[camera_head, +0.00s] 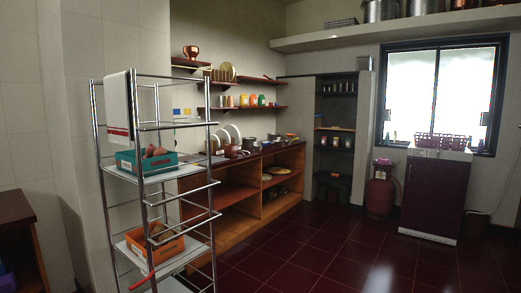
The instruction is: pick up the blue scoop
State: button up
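I cannot make out a blue scoop for certain in the head view. A small blue-purple item (7,279) shows at the lower left edge, inside the dark wooden unit, but it is cut off and too dark to name. My gripper is not in view, so its state and its place relative to anything are hidden.
A chrome rack (148,178) stands close by, holding a teal crate (128,162) and an orange crate (135,246). Behind it is a wooden counter (225,236) with dishes. A red gas cylinder (380,192) and maroon cabinet (433,200) stand right. The tiled floor (330,236) is clear.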

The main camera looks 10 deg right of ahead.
aim_at(256, 148)
jog(key=i+z, duration=0.3)
jog(key=i, duration=1.8)
jog(key=i+l, duration=0.15)
jog(key=i, duration=2)
jog(key=i+l+u, duration=0.1)
jog(key=i, duration=1)
jog(key=i+l+u, duration=0.15)
jog(key=i+u, duration=0.2)
jog(key=i, duration=0.15)
jog(key=i+l+u, duration=0.35)
jog(key=i, duration=0.15)
jog(key=i+l+u, duration=0.3)
jog(key=i, duration=0.15)
jog(key=i+l, duration=0.1)
jog(key=i, duration=0.4)
jog(key=u, duration=0.05)
